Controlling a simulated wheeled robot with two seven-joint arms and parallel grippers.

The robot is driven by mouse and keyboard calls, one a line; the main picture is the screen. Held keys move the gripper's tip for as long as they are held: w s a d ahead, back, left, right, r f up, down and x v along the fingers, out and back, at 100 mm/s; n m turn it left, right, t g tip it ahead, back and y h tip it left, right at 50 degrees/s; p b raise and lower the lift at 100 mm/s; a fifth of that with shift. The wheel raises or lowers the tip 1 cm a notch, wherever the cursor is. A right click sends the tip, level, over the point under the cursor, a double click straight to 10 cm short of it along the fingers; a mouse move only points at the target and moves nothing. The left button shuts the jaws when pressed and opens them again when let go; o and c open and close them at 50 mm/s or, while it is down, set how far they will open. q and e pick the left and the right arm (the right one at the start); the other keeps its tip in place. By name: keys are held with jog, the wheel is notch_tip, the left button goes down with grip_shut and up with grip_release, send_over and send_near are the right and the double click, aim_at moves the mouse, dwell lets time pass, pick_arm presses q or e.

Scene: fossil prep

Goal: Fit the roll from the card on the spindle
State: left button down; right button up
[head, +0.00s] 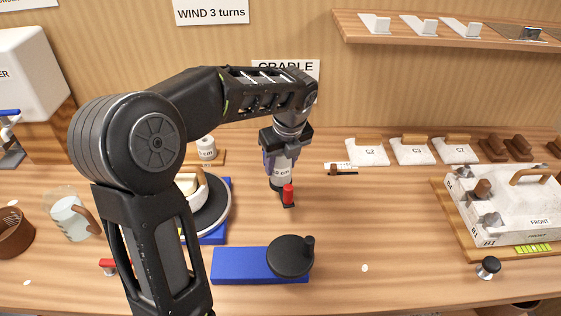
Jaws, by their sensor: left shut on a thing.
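My left gripper (285,140) points down at the middle of the bench and is shut on a white roll (281,174) with dark lettering, partly hidden by the jaws. The roll is upright, with a dark part at its lower end. A small red post (288,192) on a black foot stands just in front of it. I cannot tell whether the roll touches the bench or sits on a spindle. Another white roll (206,148) stands on a wooden base behind my arm. The sign reading "WIND 3 turns" (211,11) hangs on the wall. My right gripper is out of view.
A blue plate (235,265) with a black crank disc (290,256) lies in front. My arm partly hides a round turntable (221,205). At right are a white FRONT block (510,205) and a black knob (488,267). The bench right of the gripper is mostly clear.

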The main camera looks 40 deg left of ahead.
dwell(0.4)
pick_arm(q)
jog(key=c, duration=0.7)
grip_release()
jog(key=p+v, duration=0.2)
jog(key=a+p+v, duration=0.1)
jog(key=v, duration=0.1)
jog(key=p+v, duration=0.2)
jog(key=shift+w+a+r+p, duration=0.1)
jog(key=shift+w+r+p, duration=0.25)
jog(key=shift+r, duration=0.25)
